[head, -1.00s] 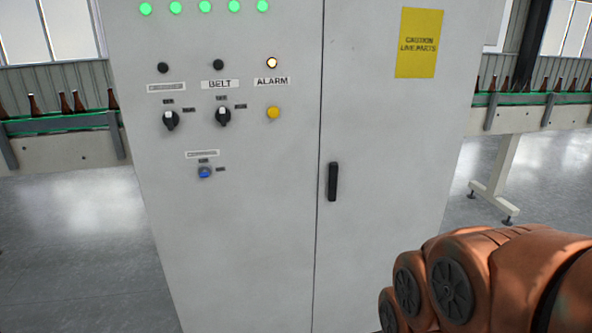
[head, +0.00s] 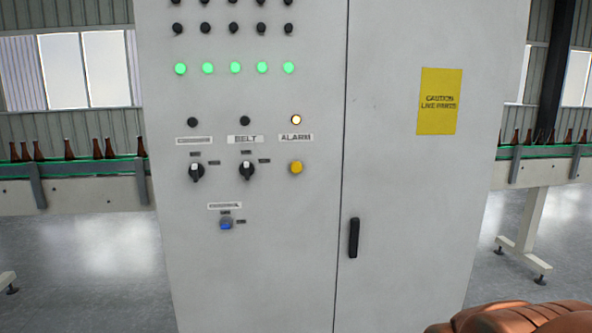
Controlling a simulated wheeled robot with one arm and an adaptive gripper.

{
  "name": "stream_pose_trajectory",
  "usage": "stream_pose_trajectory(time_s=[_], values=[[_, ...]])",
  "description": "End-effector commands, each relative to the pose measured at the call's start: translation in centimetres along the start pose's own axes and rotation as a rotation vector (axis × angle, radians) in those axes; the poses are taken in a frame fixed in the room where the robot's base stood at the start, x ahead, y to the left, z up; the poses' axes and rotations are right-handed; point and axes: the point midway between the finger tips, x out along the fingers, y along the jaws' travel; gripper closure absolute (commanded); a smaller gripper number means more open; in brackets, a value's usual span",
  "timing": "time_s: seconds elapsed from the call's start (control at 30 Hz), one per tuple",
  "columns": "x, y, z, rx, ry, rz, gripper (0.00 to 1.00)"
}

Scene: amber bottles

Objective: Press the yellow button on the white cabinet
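The white cabinet (head: 280,270) fills the middle of the head view, its front facing me. The yellow button (head: 296,168) is on its left panel, below the "ALARM" label (head: 296,137) and a lit lamp (head: 296,120). Nothing covers the button. My gripper is out of view.
Two black selector switches and a blue button (head: 226,223) are left of the yellow button. A black door handle (head: 353,238) is to its right. Conveyors with brown bottles (head: 70,149) run on both sides behind the cabinet. Grey floor shows on both sides.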

Motion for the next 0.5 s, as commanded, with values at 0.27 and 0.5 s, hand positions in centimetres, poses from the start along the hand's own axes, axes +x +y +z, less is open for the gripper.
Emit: stream_pose_trajectory(time_s=[0.27,0.5], values=[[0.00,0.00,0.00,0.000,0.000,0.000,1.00],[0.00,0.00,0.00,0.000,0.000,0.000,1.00]])
